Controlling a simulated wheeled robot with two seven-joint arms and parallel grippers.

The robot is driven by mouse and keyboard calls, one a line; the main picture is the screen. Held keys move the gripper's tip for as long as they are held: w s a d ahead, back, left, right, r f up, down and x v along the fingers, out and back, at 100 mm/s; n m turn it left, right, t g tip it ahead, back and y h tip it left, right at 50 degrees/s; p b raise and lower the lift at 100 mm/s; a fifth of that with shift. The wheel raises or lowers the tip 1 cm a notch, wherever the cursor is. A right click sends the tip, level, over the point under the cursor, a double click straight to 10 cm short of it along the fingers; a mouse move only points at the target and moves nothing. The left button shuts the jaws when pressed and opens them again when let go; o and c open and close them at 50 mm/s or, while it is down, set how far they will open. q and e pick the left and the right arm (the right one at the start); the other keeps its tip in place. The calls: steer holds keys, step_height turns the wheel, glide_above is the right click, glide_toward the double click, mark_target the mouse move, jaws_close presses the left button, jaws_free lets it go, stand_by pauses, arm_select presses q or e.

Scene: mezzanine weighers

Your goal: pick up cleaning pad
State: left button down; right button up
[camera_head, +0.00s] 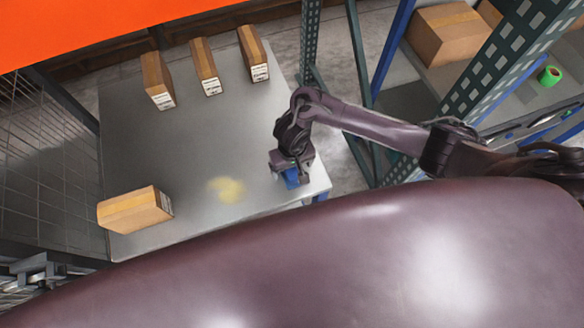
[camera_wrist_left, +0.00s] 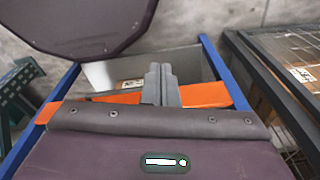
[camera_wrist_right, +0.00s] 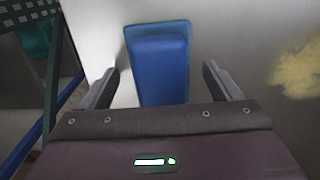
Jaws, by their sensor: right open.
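The cleaning pad, a blue block with a lighter blue base, lies on the grey metal table near its right front corner. It shows in the head view (camera_head: 292,181) and in the right wrist view (camera_wrist_right: 158,62). My right gripper (camera_head: 291,171) is above the pad, pointing down. In the right wrist view my right gripper (camera_wrist_right: 161,84) is open, with one finger on each side of the pad and gaps between. My left gripper (camera_wrist_left: 161,84) shows only in the left wrist view, its fingers together and nothing visible between them.
A yellowish stain (camera_head: 226,189) marks the table (camera_head: 215,135) left of the pad. A carton (camera_head: 135,209) sits at the front left; three upright cartons (camera_head: 205,66) stand at the back. A green-perforated rack post (camera_head: 500,60) rises at the right. Mesh (camera_head: 45,170) borders the left.

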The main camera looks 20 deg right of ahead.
steer(key=c, duration=1.1)
arm_select(q)
steer(key=shift+s+a+f, duration=0.1)
steer(key=shift+s, duration=0.9)
arm_select(e)
steer(key=shift+r, duration=0.1)
